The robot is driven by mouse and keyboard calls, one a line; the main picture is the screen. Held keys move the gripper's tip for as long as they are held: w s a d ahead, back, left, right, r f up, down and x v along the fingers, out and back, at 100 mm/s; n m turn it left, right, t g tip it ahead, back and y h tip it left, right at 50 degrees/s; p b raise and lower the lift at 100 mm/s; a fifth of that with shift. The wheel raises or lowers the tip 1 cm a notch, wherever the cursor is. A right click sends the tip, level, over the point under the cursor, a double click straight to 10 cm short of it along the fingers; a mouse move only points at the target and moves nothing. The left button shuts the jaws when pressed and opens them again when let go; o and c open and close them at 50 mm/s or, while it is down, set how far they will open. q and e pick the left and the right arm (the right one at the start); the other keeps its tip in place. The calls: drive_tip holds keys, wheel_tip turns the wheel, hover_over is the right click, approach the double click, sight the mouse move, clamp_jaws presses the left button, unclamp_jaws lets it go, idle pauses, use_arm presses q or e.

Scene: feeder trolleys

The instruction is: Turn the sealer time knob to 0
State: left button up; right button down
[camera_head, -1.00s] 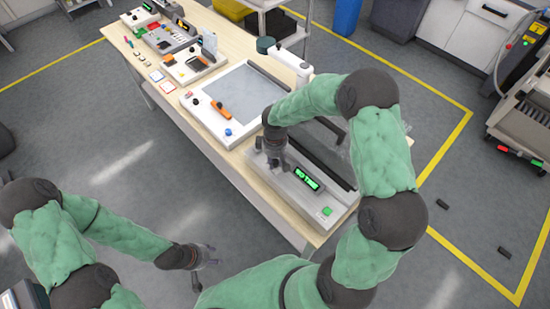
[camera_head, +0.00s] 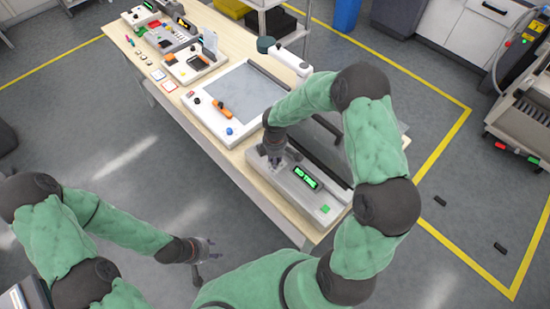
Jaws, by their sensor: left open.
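The sealer (camera_head: 325,208) is the pale grey unit at the near end of the bench, with a dark bar along its far side. Its display (camera_head: 306,177) shows green characters too small to read, and a green button (camera_head: 324,209) sits near its right end. My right gripper (camera_head: 276,164) points down over the sealer's left part, left of the display. I cannot make out the time knob; the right gripper covers that area, and its finger opening and any contact are unclear. My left gripper (camera_head: 208,253) is open and empty, over the floor in front of the bench.
A white panel unit (camera_head: 199,121) with a grey plate, an orange handle (camera_head: 221,110) and a blue knob (camera_head: 229,131) stands left of the sealer. Several smaller devices stand farther along the wooden bench. The floor in front of the bench is clear.

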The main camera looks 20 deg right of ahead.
idle(0.4)
drive_tip(key=c, duration=1)
unclamp_jaws()
wheel_tip(320, 180, up, 12)
drive_tip(key=shift+r, duration=0.1)
